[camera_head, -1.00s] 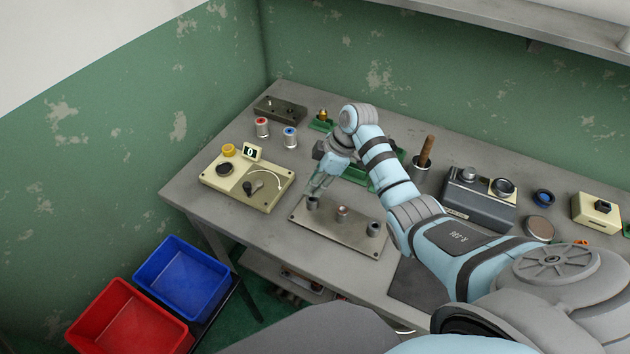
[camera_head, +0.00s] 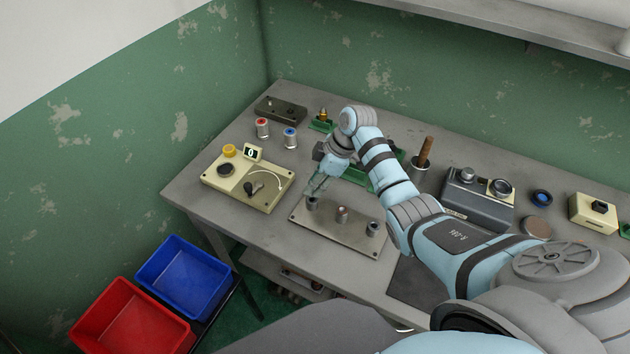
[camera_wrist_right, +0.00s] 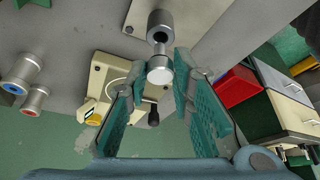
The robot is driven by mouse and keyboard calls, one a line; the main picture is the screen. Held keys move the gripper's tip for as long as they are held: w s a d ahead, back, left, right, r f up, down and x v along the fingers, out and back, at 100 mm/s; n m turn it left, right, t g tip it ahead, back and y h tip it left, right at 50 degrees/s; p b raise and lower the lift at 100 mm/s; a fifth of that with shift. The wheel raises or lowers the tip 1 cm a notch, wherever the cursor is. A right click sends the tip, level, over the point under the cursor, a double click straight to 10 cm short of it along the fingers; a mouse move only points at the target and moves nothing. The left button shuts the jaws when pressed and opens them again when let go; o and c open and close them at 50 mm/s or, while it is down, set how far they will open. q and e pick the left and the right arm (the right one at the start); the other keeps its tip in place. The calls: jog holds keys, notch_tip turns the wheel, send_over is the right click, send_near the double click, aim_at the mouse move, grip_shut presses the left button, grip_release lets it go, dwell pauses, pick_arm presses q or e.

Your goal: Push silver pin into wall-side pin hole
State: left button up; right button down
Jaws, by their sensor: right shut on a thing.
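My right gripper (camera_head: 316,186) is low over the left end of a metal plate (camera_head: 335,232). In the right wrist view its teal fingers (camera_wrist_right: 160,80) are shut on a silver pin (camera_wrist_right: 160,73), whose round pale end faces the camera. Just beyond the pin is a grey post with a dark hole (camera_wrist_right: 160,22); it also shows in the head view (camera_head: 312,204). The pin lines up with this post, but I cannot tell how deep it sits. The plate also carries a middle post (camera_head: 342,214) and a right post (camera_head: 373,229). My left gripper is not in view.
A cream control box (camera_head: 248,186) with a knob and lever stands left of the plate. Red-topped (camera_head: 262,127) and blue-topped (camera_head: 290,137) cylinders are behind it. A dark block (camera_head: 280,110) lies near the wall. Red (camera_head: 130,325) and blue (camera_head: 183,277) bins stand below the table's left end.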

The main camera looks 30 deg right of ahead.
jog(key=shift+f+b, duration=1.25)
jog(key=shift+f, duration=0.65)
jog(key=shift+r+p, duration=1.7)
jog(key=shift+p, duration=0.3)
jog(key=shift+f+b, duration=1.2)
jog(key=shift+f, duration=0.5)
jog(key=c, duration=1.3)
grip_release()
